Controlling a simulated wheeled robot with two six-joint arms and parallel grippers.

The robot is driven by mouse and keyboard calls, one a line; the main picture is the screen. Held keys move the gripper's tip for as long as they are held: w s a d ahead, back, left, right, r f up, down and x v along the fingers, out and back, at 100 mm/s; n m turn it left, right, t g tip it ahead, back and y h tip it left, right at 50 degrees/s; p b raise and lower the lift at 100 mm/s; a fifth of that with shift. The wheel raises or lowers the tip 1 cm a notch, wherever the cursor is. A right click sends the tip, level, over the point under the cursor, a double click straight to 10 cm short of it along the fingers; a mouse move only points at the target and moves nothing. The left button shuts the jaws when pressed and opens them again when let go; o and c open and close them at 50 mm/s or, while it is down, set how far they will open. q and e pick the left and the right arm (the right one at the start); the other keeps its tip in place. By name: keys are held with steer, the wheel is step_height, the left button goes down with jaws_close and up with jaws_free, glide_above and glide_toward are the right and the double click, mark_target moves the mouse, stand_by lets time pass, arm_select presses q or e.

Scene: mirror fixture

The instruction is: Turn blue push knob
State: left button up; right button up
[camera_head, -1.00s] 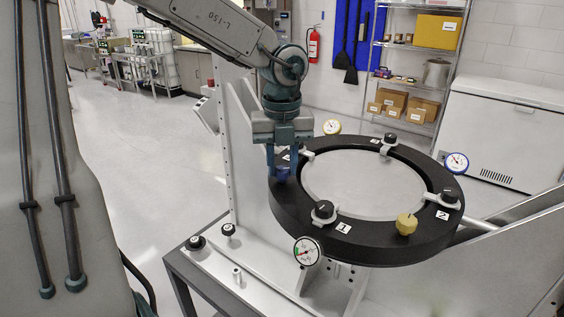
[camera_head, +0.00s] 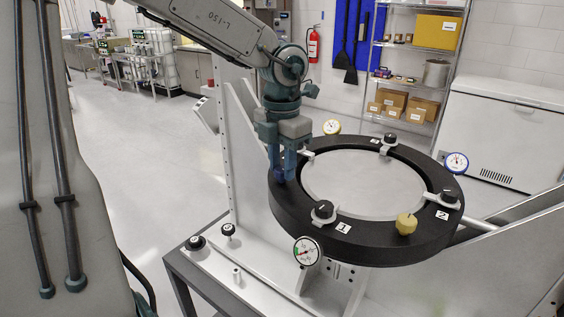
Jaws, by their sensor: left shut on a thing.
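The blue push knob (camera_head: 280,175) sits on the left side of the black ring (camera_head: 375,245) of the mirror fixture. My left gripper (camera_head: 284,173) points down over it, with its two blue-grey fingers shut on the knob. The fingers cover most of the knob, so how far it is turned cannot be seen. My right gripper is not in view.
The ring also carries a yellow knob (camera_head: 406,224) and several black clamp knobs, one being near label 1 (camera_head: 323,210). Dial gauges stand around it, such as the front one (camera_head: 307,251). A grey upright plate (camera_head: 247,150) stands close behind my left gripper.

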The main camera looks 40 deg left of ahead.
mark_target(282, 169)
arm_select(q)
steer(key=m, duration=0.4)
steer(key=shift+f+m, duration=0.1)
steer(key=shift+m, duration=2.1)
steer(key=o, duration=1)
steer(key=shift+c, duration=0.2)
step_height(282, 169, up, 11)
steer(key=p, duration=1)
steer(key=shift+p, duration=0.4)
